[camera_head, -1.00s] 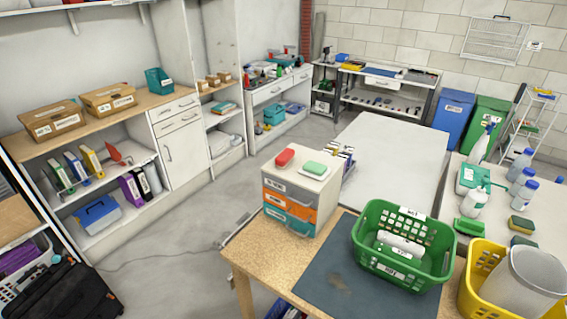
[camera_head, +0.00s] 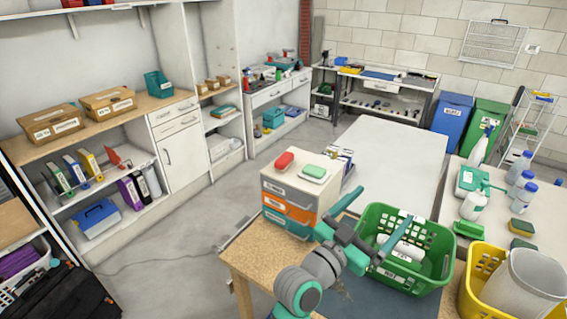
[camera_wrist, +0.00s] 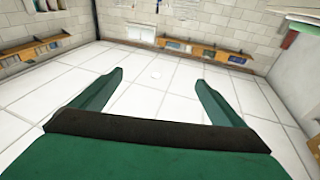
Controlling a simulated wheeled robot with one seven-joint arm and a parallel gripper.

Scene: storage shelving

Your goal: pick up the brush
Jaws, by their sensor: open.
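I cannot make out a brush for certain. A small red block-shaped item (camera_head: 285,160) and a small green one (camera_head: 314,171) lie on top of the drawer unit (camera_head: 290,208); a flat green item (camera_head: 468,229) lies on the right table. Any of these may be a brush, but bristles are too small to tell. My gripper (camera_head: 384,206) is open and empty, raised at the near table, to the right of the drawer unit and overlapping the green basket in the picture.
The green basket (camera_head: 437,242) holds a white roll. A yellow basket (camera_head: 473,284) with a grey bin (camera_head: 525,285) stands at the front right. Spray and white bottles (camera_head: 519,179) crowd the right table.

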